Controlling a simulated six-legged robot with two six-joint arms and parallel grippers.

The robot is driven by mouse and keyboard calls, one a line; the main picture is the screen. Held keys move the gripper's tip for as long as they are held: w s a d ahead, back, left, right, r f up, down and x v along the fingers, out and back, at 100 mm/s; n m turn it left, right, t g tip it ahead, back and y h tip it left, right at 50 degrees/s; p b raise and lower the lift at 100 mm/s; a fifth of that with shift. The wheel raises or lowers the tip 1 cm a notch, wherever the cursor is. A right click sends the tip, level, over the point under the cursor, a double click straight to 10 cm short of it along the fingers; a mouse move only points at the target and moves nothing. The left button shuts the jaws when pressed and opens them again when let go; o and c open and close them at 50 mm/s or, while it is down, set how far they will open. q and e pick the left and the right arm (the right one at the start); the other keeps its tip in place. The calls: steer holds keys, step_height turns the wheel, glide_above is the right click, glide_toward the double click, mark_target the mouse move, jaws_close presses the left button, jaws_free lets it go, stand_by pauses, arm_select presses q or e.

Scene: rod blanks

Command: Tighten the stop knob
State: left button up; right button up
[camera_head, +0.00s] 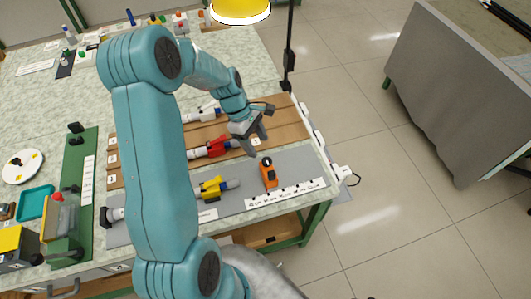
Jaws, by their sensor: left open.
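An orange stop block (269,177) stands on the grey strip near the right end of the bench. A small dark knob (266,161) shows at its upper end; I take this as the stop knob. My left gripper (258,147) is open and empty, its fingers pointing down, just above and behind the orange block in the picture. It appears apart from the knob, though its height is hard to judge. My right gripper is not in view.
A white marked scale (286,193) runs along the front edge. A green-based device (72,220) stands at left. My left arm hides part of the bench.

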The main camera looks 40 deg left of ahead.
mark_target(266, 160)
arm_select(q)
steer(key=x, duration=0.6)
steer(key=shift+w+d+f+p, duration=0.1)
steer(key=shift+d+f+p, duration=0.1)
steer(key=shift+f+p, duration=0.2)
steer(key=shift+r, duration=0.1)
steer(key=c, duration=1)
